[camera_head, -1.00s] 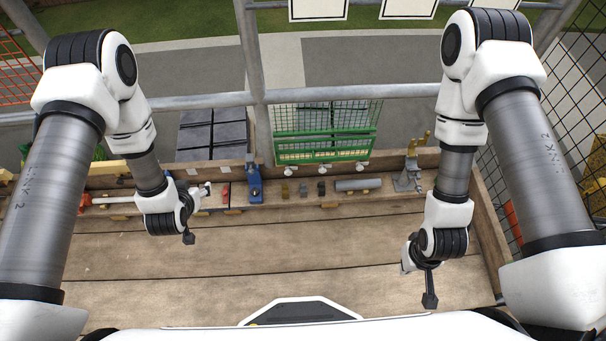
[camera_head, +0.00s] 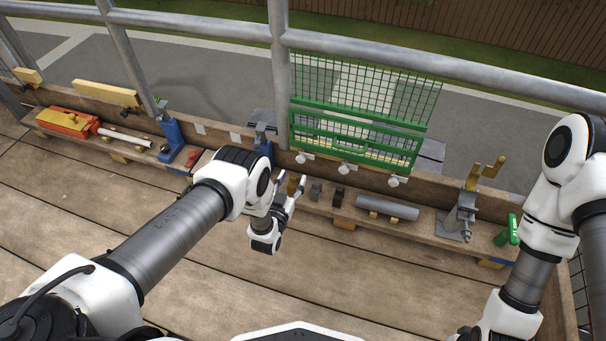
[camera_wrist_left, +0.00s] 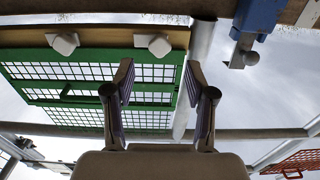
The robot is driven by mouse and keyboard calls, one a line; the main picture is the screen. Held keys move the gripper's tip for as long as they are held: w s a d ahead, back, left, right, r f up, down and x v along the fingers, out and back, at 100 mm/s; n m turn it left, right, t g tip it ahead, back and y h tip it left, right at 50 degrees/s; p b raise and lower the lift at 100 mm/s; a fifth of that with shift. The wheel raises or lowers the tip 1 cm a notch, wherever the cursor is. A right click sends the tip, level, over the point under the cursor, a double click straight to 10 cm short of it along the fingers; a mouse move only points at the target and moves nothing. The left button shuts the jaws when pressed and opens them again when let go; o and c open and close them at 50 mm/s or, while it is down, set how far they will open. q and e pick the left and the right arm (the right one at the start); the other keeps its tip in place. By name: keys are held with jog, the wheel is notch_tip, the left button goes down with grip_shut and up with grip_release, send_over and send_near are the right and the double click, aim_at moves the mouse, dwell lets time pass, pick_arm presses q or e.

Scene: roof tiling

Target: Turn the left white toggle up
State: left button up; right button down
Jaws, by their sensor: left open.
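Three white toggles sit in a row under the green mesh gate, on the board behind the shelf. The left white toggle (camera_head: 304,157) is nearest the grey post; the middle toggle (camera_head: 346,169) and right toggle (camera_head: 394,181) are to its right. My left gripper (camera_head: 291,179) is open and empty, just in front of and below the left toggle, apart from it. In the left wrist view, the open fingers (camera_wrist_left: 159,76) reach toward the left toggle (camera_wrist_left: 153,44), with the middle toggle (camera_wrist_left: 62,43) further left. My right gripper is out of view.
The green mesh gate (camera_head: 357,138) stands behind the toggles. Along the shelf lie small dark blocks (camera_head: 315,191), a grey cylinder (camera_head: 387,207) and a grey clamp stand (camera_head: 458,222). A blue clamp (camera_head: 263,142) is just left of the toggle. The plank floor is clear.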

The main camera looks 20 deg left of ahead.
aim_at(300, 161)
pick_arm(q)
jog(key=w+b, duration=0.3)
jog(key=w, duration=0.4)
jog(key=shift+d+r, duration=0.1)
jog(key=shift+d, duration=0.05)
jog(key=shift+w, duration=0.15)
jog(key=shift+r, duration=0.1)
grip_shut()
